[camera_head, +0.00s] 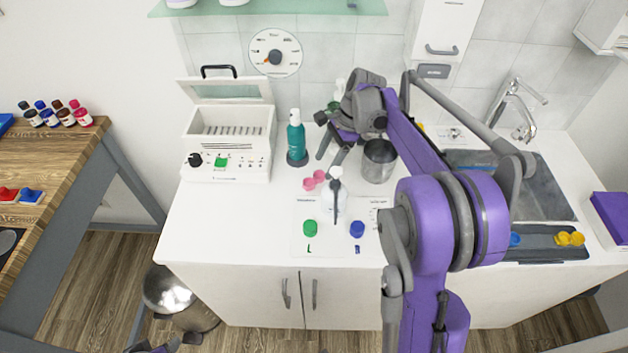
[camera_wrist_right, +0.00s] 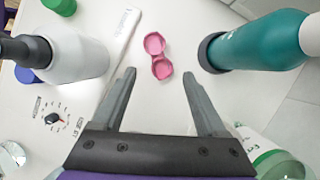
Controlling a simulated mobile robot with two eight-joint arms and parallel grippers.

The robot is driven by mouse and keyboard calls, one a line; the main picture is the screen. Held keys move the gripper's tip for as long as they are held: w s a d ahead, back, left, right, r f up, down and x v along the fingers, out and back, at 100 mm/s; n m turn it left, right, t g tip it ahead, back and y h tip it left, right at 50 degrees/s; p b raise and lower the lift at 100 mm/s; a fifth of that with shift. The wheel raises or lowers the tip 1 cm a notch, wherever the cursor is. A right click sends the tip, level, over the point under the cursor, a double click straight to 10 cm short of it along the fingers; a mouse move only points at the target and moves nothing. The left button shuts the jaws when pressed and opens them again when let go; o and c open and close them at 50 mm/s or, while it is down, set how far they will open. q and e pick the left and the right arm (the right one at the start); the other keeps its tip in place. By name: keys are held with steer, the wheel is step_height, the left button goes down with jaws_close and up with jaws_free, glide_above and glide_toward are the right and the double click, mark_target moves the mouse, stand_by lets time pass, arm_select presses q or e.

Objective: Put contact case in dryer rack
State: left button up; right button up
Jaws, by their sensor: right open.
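The pink contact case (camera_head: 315,180), with two round cups joined together, lies on the white counter. My right gripper (camera_head: 331,156) is open and empty above the counter near the case. In the right wrist view the case (camera_wrist_right: 157,56) lies beyond and between the open fingertips (camera_wrist_right: 158,76), apart from them. The dryer rack (camera_head: 227,130) is inside a white box with its lid raised, at the counter's left end; its row of slots looks empty. A purple and dark bit of my left arm (camera_head: 160,347) shows at the bottom edge; its jaws cannot be made out.
A teal bottle (camera_head: 296,138) stands between dryer and gripper. A white bottle with a dark spout (camera_head: 333,200) stands close in front of the case. A grey metal cup (camera_head: 379,161) is to the right. Green (camera_head: 310,228) and blue (camera_head: 357,229) caps lie in front. The counter's front left is clear.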

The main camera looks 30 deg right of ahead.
mark_target(321, 177)
steer(key=x, duration=0.3)
steer(key=shift+w+f, duration=0.15)
steer(key=shift+f, duration=0.25)
jaws_close()
